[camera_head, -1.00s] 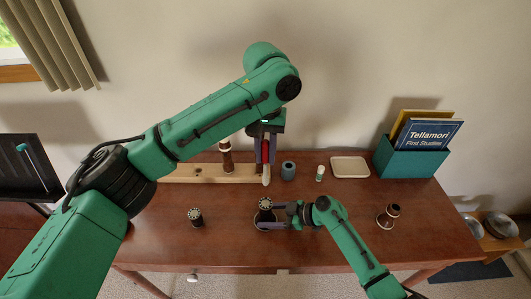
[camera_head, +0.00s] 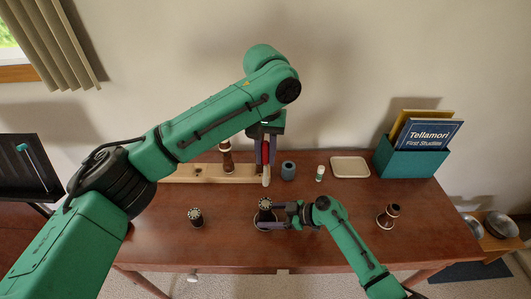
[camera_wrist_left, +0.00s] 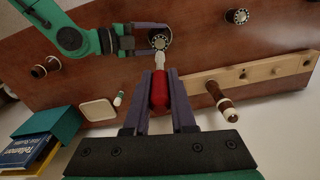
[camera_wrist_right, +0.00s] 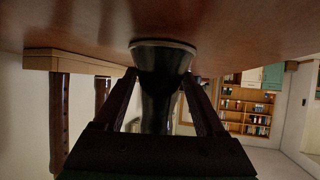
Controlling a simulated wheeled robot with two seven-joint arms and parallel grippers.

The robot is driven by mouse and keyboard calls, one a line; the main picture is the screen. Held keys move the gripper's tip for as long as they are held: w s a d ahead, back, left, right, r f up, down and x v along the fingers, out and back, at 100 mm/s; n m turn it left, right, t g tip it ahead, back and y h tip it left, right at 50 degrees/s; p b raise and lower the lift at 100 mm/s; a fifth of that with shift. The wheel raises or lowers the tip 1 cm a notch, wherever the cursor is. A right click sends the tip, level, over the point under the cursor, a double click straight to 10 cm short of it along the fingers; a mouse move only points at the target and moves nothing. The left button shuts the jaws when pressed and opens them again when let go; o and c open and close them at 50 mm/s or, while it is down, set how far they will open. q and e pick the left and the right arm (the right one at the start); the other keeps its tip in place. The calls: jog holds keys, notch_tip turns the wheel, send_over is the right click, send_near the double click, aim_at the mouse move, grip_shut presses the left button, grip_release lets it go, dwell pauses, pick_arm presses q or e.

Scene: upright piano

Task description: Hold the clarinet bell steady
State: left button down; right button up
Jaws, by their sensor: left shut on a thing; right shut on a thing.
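The black clarinet bell (camera_head: 265,215) stands on the table with its flared rim down; its flare (camera_wrist_right: 163,47) touches the tabletop in the right wrist view. My right gripper (camera_head: 287,216) is shut on the bell's body from the right side. My left gripper (camera_head: 265,152) is shut on a red-handled tool (camera_wrist_left: 160,92) with a pale tip, held above the table behind the bell. In the left wrist view the tip appears just below the bell (camera_wrist_left: 160,40); I cannot tell the exact gap. The bell's side is partly hidden by my right fingers.
A wooden rack (camera_head: 200,174) with an upright brown joint (camera_head: 227,157) is at the back. A dark round piece (camera_head: 195,217) stands left, a brown flared piece (camera_head: 388,215) right.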

aim_at(266, 177)
pick_arm(q)
jog(key=shift+f, duration=3.7)
jog(key=shift+f, duration=0.2)
jog(key=shift+f, duration=1.25)
pick_arm(e)
jog(key=shift+f, duration=0.1)
pick_arm(q)
jog(key=shift+r, duration=0.5)
pick_arm(e)
jog(key=shift+s, duration=0.1)
pick_arm(q)
jog(key=shift+f, duration=0.3)
jog(key=shift+f, duration=0.25)
jog(key=shift+r, duration=0.15)
jog(key=shift+r, duration=0.45)
